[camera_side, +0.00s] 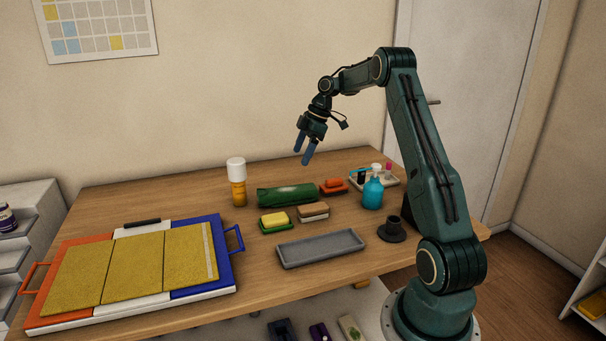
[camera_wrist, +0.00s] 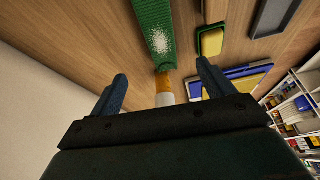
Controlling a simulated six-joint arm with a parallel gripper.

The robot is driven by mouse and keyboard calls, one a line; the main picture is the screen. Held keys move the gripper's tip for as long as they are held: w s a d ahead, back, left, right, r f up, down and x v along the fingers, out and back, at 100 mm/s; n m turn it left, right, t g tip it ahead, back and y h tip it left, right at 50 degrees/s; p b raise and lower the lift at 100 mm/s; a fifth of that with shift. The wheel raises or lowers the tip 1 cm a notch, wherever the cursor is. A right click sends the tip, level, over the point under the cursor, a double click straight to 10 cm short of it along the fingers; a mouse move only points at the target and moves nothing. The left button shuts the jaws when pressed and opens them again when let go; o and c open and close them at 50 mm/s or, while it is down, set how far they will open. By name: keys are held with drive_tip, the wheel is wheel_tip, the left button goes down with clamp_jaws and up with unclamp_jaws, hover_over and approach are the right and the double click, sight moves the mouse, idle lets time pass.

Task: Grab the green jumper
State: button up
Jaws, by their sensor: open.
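A long green item (camera_side: 286,195), which looks like a rolled or folded jumper, lies on the table behind the sponges. It also shows at the top of the wrist view (camera_wrist: 153,28), with a white speckled patch on its surface. My gripper (camera_side: 302,157) is open and empty, in the air above and slightly right of the green item, not touching it. In the wrist view the two blue fingers (camera_wrist: 162,70) are spread apart, and the near end of the green item lies beyond them.
A white-capped orange bottle (camera_side: 238,183) stands close left of the green item. A yellow sponge (camera_side: 274,219), a brown-topped block (camera_side: 313,211) and a grey tray (camera_side: 320,248) lie in front. A red block (camera_side: 334,185) and a blue bottle (camera_side: 373,193) are to the right.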

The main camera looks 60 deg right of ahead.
hover_over(287, 189)
drive_tip(key=s+d, duration=0.2)
drive_tip(key=shift+w+a+f, duration=0.1)
drive_tip(key=shift+a+f, duration=0.05)
drive_tip(key=shift+f, duration=1.65)
drive_tip(key=shift+w+a+f, duration=0.1)
drive_tip(key=shift+f, duration=1.65)
drive_tip(key=shift+f, duration=0.1)
drive_tip(key=shift+x, duration=2.5)
drive_tip(key=shift+s+a, duration=0.1)
drive_tip(key=shift+a, duration=0.05)
drive_tip(key=shift+c, duration=0.4)
drive_tip(key=c, duration=1)
